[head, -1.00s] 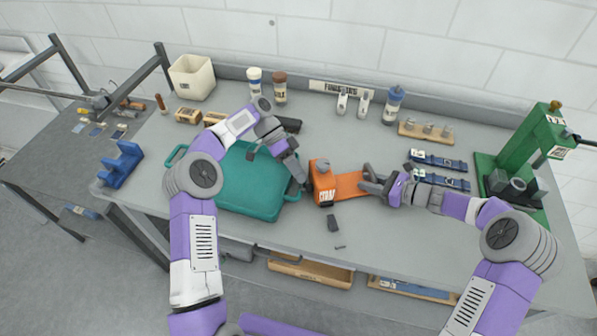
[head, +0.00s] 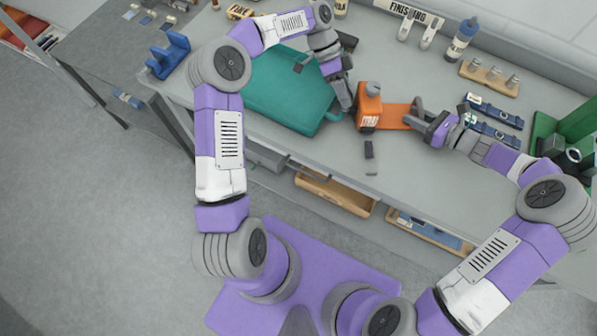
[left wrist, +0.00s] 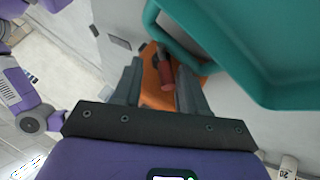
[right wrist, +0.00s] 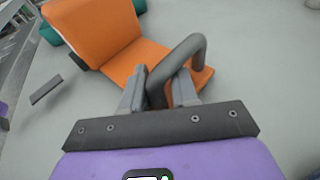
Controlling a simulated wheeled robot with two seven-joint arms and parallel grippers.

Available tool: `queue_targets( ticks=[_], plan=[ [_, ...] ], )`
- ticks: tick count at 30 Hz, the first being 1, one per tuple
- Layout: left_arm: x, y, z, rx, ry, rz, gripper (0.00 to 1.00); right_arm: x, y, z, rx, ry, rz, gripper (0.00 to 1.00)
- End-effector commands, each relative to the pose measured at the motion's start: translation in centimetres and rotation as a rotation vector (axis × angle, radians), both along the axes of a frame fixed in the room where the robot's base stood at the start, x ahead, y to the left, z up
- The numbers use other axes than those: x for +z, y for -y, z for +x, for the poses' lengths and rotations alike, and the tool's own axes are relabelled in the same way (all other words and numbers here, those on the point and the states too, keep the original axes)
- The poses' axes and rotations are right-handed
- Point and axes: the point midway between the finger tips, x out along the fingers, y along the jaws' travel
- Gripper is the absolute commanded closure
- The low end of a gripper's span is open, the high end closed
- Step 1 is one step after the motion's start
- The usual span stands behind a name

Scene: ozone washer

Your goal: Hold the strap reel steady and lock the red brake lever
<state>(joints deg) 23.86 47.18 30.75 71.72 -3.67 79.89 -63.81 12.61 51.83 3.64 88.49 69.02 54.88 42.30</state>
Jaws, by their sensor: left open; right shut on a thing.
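The orange strap reel (head: 369,108) stands upright on its flat orange base on the grey bench. A grey loop handle (right wrist: 186,55) rises from the base's right end. My right gripper (head: 420,123) is shut on this handle; it also shows in the right wrist view (right wrist: 158,78). My left gripper (head: 347,100) is open just left of the reel. In the left wrist view, the red brake lever (left wrist: 168,80) appears between its open fingers (left wrist: 160,75). I cannot tell whether they touch it. The lever is hidden in the head view.
A teal case (head: 290,88) lies left of the reel, with its handle close to my left gripper. A small dark block (head: 368,149) lies in front of the reel. Blue straps (head: 496,112) lie to the right, and a wooden peg holder (head: 489,78) stands behind. The bench front is mostly clear.

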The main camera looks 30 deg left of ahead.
Motion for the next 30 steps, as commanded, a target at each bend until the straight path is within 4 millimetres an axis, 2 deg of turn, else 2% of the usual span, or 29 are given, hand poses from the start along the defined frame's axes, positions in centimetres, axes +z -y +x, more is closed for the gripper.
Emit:
queue_targets(
  ticks=[13,30],
  plan=[
    [0.6,0.7,-1.5,0.004,0.297,0.154,0.58,-0.1,0.0,0.0,0.0,-0.001,-0.002,0.88],
    [0.4,1.8,-3.6,0.008,0.714,0.365,0.58,-0.1,0.0,0.0,0.001,-0.001,-0.002,0.88]
  ],
)
